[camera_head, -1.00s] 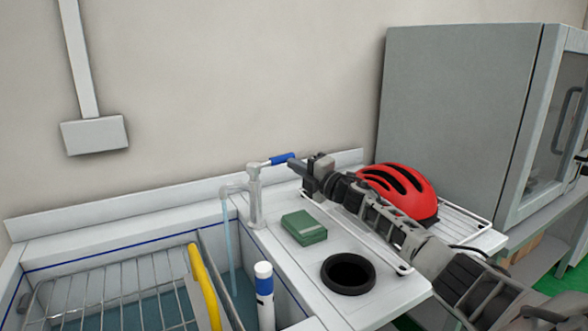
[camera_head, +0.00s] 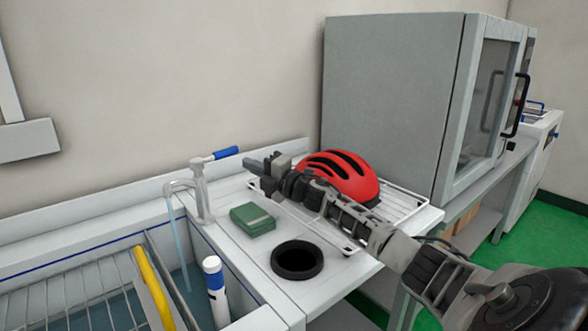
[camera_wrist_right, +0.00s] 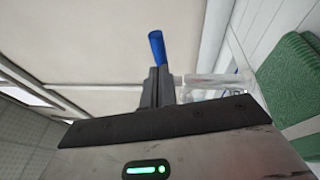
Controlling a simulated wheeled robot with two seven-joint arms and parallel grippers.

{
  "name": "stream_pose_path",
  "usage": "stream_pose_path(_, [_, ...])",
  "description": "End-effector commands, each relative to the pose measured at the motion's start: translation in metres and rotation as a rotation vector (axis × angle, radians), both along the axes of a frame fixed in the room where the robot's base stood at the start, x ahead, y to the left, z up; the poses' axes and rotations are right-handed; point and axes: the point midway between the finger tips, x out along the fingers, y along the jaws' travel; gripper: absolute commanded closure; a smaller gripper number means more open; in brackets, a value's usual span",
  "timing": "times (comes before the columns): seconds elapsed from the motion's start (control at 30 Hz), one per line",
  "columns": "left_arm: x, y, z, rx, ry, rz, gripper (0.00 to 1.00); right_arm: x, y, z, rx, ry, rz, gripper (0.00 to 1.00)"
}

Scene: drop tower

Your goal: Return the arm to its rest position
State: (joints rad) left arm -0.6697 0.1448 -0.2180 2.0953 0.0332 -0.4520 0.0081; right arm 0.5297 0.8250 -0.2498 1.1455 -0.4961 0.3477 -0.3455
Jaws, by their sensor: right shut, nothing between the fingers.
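My right gripper (camera_head: 262,163) is shut and empty above the counter. My right arm (camera_head: 350,215) reaches in from the lower right across the counter, in front of the red helmet (camera_head: 345,178). The gripper's fingers point toward the faucet (camera_head: 201,190) and its blue lever handle (camera_head: 222,153), with a small gap showing in the head view. In the right wrist view, the shut fingers (camera_wrist_right: 155,88) show, with the blue handle (camera_wrist_right: 157,46) just beyond their tips. Water runs from the faucet into the sink. My left gripper is not in view.
The helmet rests on a white wire rack (camera_head: 405,203). A grey cabinet (camera_head: 390,100) stands behind at right. The sink holds a wire basket (camera_head: 80,290) and a white-and-blue bottle (camera_head: 215,285).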

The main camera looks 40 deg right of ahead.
Motion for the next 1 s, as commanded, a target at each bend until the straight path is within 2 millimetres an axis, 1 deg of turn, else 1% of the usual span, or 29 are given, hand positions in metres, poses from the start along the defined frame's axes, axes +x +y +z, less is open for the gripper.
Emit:
stream_pose_path(0.03, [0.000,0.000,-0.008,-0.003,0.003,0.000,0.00,-0.011,-0.013,-0.006,-0.006,0.003,-0.005,1.00])
stream_pose_path(0.17, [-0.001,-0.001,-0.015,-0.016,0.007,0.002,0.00,-0.034,-0.030,-0.011,-0.006,0.005,-0.003,1.00])
stream_pose_path(0.3, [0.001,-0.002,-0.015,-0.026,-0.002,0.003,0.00,-0.053,-0.047,-0.014,-0.006,0.004,-0.001,1.00])
stream_pose_path(0.4, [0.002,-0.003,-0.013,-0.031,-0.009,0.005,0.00,-0.062,-0.055,-0.015,-0.004,0.004,-0.001,1.00])
stream_pose_path(0.6, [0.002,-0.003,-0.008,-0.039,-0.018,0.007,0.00,-0.070,-0.060,-0.015,-0.002,0.003,0.000,1.00])
stream_pose_path(0.83, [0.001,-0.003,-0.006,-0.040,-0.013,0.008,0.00,-0.070,-0.061,-0.012,-0.002,0.002,0.000,1.00])
stream_pose_path(0.93, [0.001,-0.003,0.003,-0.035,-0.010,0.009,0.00,-0.070,-0.061,0.000,-0.002,0.002,0.000,1.00])
stream_pose_path(1.0, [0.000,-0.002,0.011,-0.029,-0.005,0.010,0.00,-0.070,-0.061,0.013,-0.002,0.002,0.000,1.00])
